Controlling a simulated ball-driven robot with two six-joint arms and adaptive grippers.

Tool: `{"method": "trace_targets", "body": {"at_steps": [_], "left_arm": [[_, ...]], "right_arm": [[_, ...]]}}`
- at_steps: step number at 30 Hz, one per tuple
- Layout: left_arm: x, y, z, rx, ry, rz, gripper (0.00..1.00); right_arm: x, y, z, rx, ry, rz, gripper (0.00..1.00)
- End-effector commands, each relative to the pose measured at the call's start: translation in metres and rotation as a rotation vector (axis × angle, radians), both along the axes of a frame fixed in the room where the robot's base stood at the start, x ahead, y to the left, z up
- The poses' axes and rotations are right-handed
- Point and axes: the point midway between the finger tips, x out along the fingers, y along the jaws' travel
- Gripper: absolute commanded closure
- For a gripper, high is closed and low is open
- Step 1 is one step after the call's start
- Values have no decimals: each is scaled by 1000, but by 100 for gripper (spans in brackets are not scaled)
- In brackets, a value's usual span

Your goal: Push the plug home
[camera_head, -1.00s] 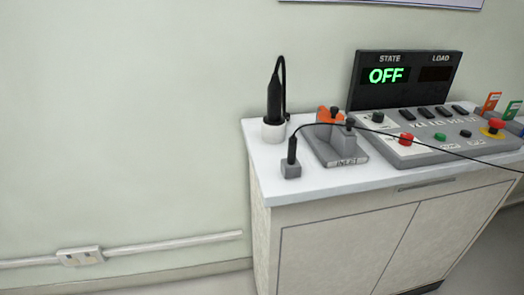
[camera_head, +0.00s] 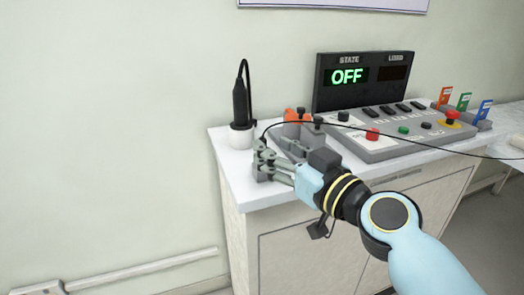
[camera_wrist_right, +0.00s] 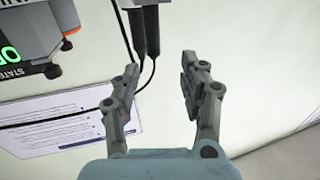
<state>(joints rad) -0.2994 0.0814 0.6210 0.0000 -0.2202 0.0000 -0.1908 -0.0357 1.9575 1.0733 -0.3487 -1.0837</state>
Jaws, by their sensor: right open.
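In the head view my right gripper (camera_head: 262,158) is over the front left corner of the worktop, in front of where the small grey block with the black plug stood. Dark upright shapes (camera_wrist_right: 151,30) hang at the top, beyond the fingertips; I cannot tell which is the plug. My left gripper is not in view.
An orange-topped grey fixture (camera_head: 297,117) stands close behind my gripper. Coloured tags (camera_head: 464,101) are at the right.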

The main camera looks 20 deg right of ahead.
Motion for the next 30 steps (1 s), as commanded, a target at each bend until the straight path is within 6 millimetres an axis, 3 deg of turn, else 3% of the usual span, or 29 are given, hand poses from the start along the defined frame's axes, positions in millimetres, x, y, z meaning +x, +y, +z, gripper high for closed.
{"method": "trace_targets", "body": {"at_steps": [12,21,30], "left_arm": [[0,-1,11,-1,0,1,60],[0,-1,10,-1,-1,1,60],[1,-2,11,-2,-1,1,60]], "right_arm": [[52,8,-2,2,1,-1,56],[57,9,-4,0,2,0,56],[56,9,-4,0,2,0,96]]}}
